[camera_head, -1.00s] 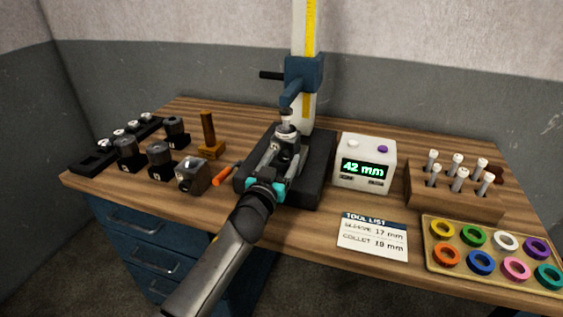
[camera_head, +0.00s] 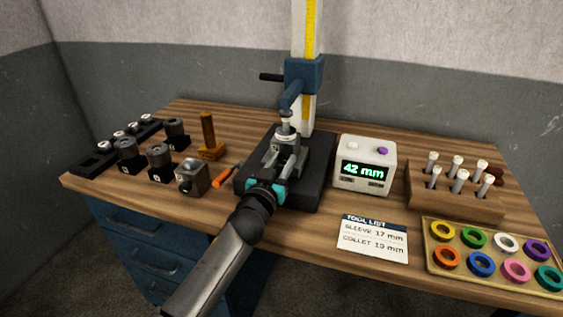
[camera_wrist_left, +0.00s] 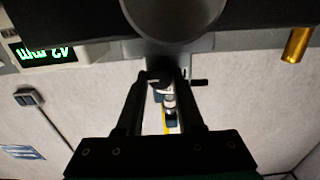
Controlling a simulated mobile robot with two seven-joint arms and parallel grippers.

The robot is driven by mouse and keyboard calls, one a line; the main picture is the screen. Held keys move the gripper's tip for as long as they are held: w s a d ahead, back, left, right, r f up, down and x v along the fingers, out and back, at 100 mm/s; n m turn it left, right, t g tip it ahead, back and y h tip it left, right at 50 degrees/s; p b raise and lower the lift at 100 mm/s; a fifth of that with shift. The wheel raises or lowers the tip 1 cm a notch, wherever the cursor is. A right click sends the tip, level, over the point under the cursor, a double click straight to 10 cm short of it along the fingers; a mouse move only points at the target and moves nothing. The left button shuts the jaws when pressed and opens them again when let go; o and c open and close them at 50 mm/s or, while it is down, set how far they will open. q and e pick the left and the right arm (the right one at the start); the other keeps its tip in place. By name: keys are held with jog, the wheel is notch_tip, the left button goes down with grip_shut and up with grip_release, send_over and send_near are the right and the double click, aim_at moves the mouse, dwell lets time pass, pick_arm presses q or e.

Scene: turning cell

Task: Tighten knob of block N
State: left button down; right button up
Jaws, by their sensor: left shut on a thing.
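A dark block with a grey cylinder on top (camera_head: 287,135) stands upright on the black base plate (camera_head: 314,176) under the height gauge. Its marking is too small to read, so I cannot tell if it is block N. My left gripper (camera_head: 287,158) reaches in from the front at this block. In the left wrist view the two fingers (camera_wrist_left: 158,78) close on a small dark piece at the block, which looks like its knob. The fingers hide most of it. My right gripper is not in view.
The gauge column (camera_head: 305,30) rises behind the block, with its blue arm (camera_head: 291,96) just above. The white display box (camera_head: 366,165) stands close on the right. Several other blocks, a wooden stand (camera_head: 210,145) and an orange-handled tool (camera_head: 223,178) lie left.

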pick_arm(q)
jog(key=shift+m, duration=0.3)
jog(key=m, duration=0.2)
jog(key=shift+m, duration=0.3)
jog(key=shift+f+m, duration=0.1)
jog(key=shift+m, duration=1.7)
jog(key=c, duration=0.5)
grip_release()
jog(key=shift+s, duration=0.1)
